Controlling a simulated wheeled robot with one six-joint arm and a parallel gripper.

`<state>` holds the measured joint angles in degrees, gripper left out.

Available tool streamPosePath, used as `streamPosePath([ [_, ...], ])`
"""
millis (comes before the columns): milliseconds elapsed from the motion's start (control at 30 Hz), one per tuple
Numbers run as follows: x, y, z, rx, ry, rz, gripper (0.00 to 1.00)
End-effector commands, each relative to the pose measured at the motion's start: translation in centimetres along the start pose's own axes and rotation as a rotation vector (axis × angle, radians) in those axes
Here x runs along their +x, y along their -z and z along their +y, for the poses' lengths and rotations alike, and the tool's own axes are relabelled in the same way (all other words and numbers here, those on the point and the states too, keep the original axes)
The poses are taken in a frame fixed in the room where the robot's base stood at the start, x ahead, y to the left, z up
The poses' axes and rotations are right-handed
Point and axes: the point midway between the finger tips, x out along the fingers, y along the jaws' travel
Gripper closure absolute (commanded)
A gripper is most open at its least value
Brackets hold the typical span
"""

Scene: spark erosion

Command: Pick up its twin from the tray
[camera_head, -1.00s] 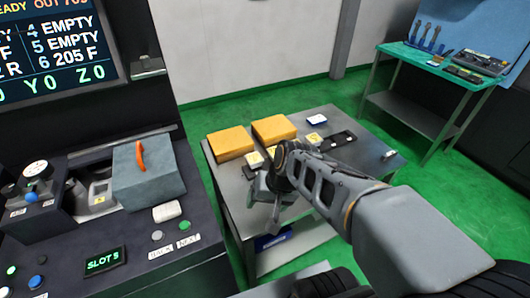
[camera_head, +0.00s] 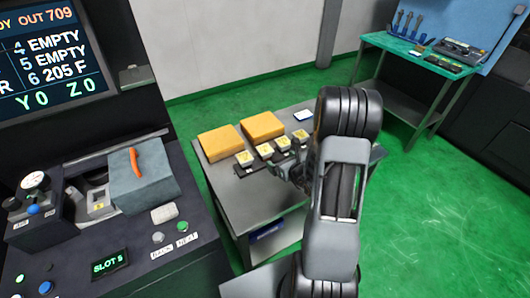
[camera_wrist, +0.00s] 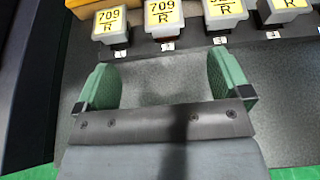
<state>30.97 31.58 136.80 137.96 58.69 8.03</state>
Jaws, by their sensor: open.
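Several small pale blocks with yellow labels stand in a row on a dark tray (camera_wrist: 190,43).
Two yellow-orange boxes (camera_head: 220,143) (camera_head: 262,127) stand behind the row. A machine panel (camera_head: 130,245) with a grey block with an orange handle (camera_head: 145,185) is at left. Its screen (camera_head: 50,55) reads OUT 709. A green bench (camera_head: 400,45) stands back right.

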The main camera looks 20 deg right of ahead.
Motion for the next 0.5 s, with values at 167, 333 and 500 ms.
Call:
streamPosePath([
  [167, 3.1, 0.2, -0.2, 0.014, 0.011, 0.003, 0.04],
  [333, 5.8, 0.2, -0.3, 0.012, 0.011, 0.003, 0.04],
  [500, 7.5, 0.2, -0.3, 0.012, 0.012, 0.002, 0.04],
])
